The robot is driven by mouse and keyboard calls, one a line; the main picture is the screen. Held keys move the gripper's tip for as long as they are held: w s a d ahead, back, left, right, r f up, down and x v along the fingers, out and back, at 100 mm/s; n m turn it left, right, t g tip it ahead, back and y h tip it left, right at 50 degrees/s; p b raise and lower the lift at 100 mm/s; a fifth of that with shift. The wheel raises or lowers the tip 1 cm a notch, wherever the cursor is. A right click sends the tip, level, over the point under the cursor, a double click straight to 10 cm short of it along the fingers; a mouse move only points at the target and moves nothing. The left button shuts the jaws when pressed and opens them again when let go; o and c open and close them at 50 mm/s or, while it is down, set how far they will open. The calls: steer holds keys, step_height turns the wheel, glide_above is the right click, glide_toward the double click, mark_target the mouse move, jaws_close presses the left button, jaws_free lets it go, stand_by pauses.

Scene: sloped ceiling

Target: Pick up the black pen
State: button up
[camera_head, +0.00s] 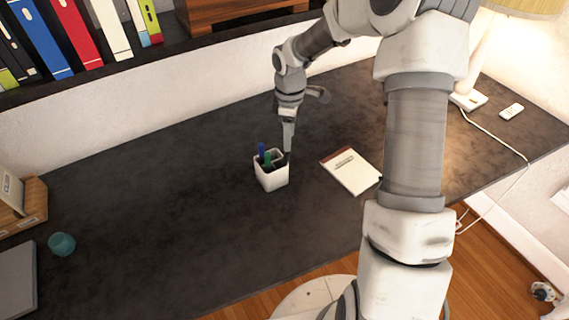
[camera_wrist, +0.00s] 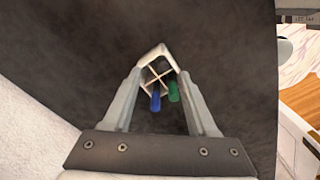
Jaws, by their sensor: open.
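A white square pen cup (camera_head: 271,180) stands on the dark desk, holding a blue pen (camera_head: 262,150) and a green pen (camera_head: 267,159). A dark shape shows at the cup's right side, by my fingers, but I cannot tell whether it is the black pen. In the wrist view, the cup (camera_wrist: 153,52) has crossed dividers, with the blue pen (camera_wrist: 156,101) and green pen (camera_wrist: 174,92) between my fingers; no black pen is clear there. My gripper (camera_head: 288,152) points down at the cup's right edge. The wrist view shows my gripper (camera_wrist: 160,74) open, fingers either side of the cup.
A notepad (camera_head: 351,171) lies right of the cup. A teal cup (camera_head: 62,244) stands at the left. A lamp (camera_head: 468,98) and a small white remote (camera_head: 511,111) are at the far right. Binders (camera_head: 40,40) line the shelf behind.

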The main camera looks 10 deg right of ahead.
mark_target(287, 161)
step_height(287, 161, down, 2)
steer(key=shift+f, duration=0.25)
steer(key=f, duration=0.5)
steer(key=shift+s+a+f, duration=0.1)
steer(key=shift+s+a, duration=0.05)
steer(key=shift+a, duration=0.15)
jaws_close()
